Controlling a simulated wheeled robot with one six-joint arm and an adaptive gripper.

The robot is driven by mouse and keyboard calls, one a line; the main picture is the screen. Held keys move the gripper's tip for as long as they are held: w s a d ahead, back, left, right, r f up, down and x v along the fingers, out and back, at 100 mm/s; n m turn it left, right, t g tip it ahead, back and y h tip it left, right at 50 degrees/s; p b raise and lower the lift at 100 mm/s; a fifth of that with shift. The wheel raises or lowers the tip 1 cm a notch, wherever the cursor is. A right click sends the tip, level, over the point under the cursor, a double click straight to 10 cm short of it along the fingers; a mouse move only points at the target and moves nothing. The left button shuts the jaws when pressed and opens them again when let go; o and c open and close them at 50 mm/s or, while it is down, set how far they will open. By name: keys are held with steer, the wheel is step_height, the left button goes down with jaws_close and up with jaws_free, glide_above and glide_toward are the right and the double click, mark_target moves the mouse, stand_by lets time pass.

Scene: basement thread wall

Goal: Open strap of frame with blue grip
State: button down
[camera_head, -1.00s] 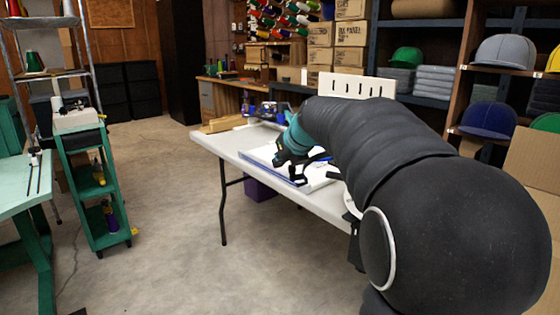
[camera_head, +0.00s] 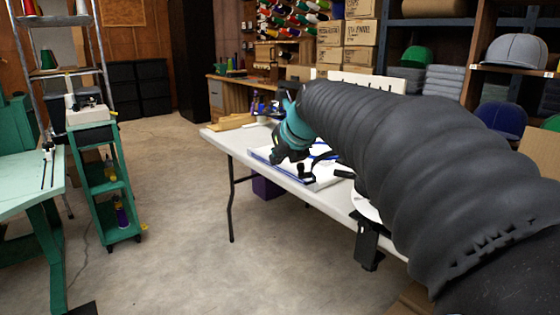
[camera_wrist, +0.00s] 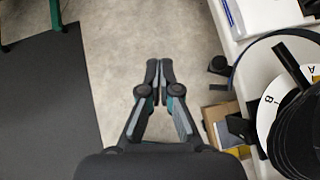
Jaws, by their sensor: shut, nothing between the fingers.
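My gripper (camera_wrist: 158,72) is shut and empty in the wrist view, with its fingertips close together over bare concrete floor, left of the table edge. In the head view its teal and black wrist part (camera_head: 293,132) is in front of the white table (camera_head: 237,147). A white board with blue edging (camera_head: 265,154) lies on the table, partly hidden by my arm. Small blue and black parts (camera_head: 323,153) show on it; I cannot tell which is the blue grip or the strap. In the wrist view a black hoop-like band (camera_wrist: 262,45) curves at the right, apart from my gripper.
A white lettered disc (camera_wrist: 267,118) and an open cardboard box (camera_wrist: 222,125) are at the right in the wrist view. A green cart (camera_head: 110,190) and a green table (camera_head: 30,178) stand at the left. The floor between is clear.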

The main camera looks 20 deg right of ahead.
steer(key=s+a+r, duration=0.1)
steer(key=s+r, duration=0.1)
steer(key=n+g+y+b, duration=0.2)
steer(key=n+y, duration=0.5)
steer(key=n, duration=0.1)
glide_toward(313, 174)
steer(key=x, duration=0.2)
steer(key=r+x, duration=0.1)
steer(key=x, duration=0.1)
steer(key=b+x, duration=0.1)
steer(key=x, duration=0.1)
steer(key=shift+w+a, duration=0.45)
steer(key=shift+w, duration=0.1)
steer(key=shift+w+a+f, duration=0.1)
steer(key=shift+w+a, duration=0.5)
steer(key=shift+a, duration=0.05)
steer(key=shift+a, duration=0.1)
